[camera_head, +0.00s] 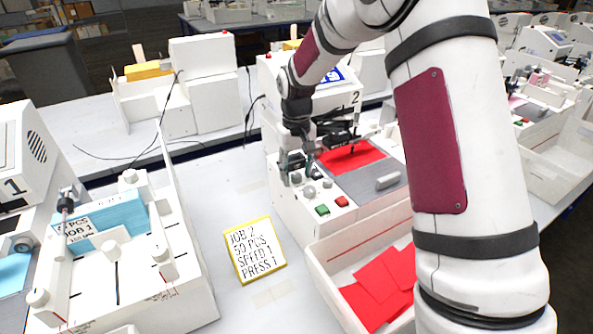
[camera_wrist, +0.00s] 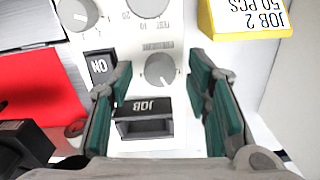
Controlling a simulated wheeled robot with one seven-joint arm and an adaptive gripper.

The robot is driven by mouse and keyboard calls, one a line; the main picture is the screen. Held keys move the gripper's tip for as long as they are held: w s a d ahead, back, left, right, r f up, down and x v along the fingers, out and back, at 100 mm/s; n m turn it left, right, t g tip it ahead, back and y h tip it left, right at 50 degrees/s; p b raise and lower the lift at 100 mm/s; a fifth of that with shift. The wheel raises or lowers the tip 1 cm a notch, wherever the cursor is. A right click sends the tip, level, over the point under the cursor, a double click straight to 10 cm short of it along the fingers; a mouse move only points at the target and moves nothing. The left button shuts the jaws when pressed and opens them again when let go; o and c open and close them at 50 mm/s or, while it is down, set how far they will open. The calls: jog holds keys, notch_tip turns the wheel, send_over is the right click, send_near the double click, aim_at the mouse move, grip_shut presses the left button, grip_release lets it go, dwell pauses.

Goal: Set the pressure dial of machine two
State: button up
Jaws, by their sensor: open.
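Machine two (camera_head: 335,218), marked 2, is white with a red sheet on its bed. My gripper (camera_head: 297,165) is open over its left control panel in the head view. Two other grey dials, one at the upper left (camera_wrist: 77,13) and one at the top edge (camera_wrist: 147,6), show there. I cannot read which dial is for pressure.
A yellow card (camera_head: 256,250) reads JOB 2, 50 PCS, SPEED 1, PRESS 1. Green (camera_head: 322,210) and red (camera_head: 342,201) buttons sit near the panel's front. A tray (camera_head: 322,268) holds red sheets.

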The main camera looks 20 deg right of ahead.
grip_shut()
dwell(0.3)
jog(key=n, duration=0.4)
jog(key=shift+n, duration=2.5)
grip_release()
